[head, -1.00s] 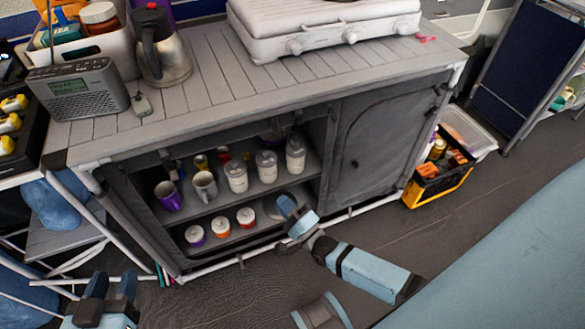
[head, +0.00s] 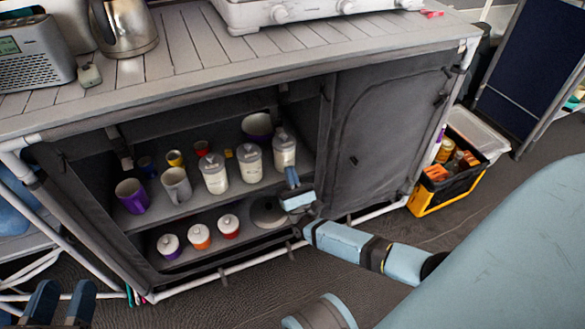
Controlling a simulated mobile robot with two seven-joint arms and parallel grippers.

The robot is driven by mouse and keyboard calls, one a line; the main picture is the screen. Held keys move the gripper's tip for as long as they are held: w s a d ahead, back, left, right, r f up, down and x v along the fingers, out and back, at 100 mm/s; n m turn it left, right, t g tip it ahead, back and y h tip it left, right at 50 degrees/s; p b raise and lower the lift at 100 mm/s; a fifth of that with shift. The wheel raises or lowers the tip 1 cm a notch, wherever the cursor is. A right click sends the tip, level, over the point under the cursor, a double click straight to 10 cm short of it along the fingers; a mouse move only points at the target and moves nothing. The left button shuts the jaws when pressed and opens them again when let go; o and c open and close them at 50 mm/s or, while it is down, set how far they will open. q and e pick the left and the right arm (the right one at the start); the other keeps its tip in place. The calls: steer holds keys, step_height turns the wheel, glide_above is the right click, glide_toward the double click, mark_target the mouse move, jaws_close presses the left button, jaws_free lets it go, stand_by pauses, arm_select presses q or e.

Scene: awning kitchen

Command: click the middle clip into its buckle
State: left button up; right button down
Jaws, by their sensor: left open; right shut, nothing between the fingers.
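A grey fabric cabinet (head: 395,120) has its left compartment open and its right panel closed. A dark strap with a clip-like end (head: 125,158) hangs at the left of the opening. A second dark strap (head: 283,95) hangs from the top edge near the closed panel; I cannot tell for sure which is the middle clip. Small dark buckle-like pieces (head: 291,250) sit along the bottom edge, too small to make out. My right gripper (head: 292,177) is shut and empty, pointing up in front of the shelf's right end. My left gripper (head: 61,302) is open and empty at the lower left, away from the cabinet.
White jars (head: 250,163), mugs (head: 132,195) and small lidded pots (head: 199,237) stand on the two shelves behind the opening. A kettle (head: 124,28) and a radio (head: 32,50) stand on top. A yellow-black crate (head: 437,195) is at the right. Floor in front is clear.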

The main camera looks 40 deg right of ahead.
steer(key=x, duration=0.5)
steer(key=shift+w+r+b, duration=0.15)
steer(key=shift+r+b, duration=0.1)
steer(key=shift+b, duration=0.1)
arm_select(q)
steer(key=shift+w+a+m, duration=0.15)
steer(key=shift+w+m, duration=0.1)
steer(key=shift+m, duration=0.05)
arm_select(e)
steer(key=r, duration=0.3)
steer(key=shift+s+r+y, duration=0.25)
steer(key=shift+r+y, duration=0.05)
arm_select(q)
steer(key=shift+t, duration=0.3)
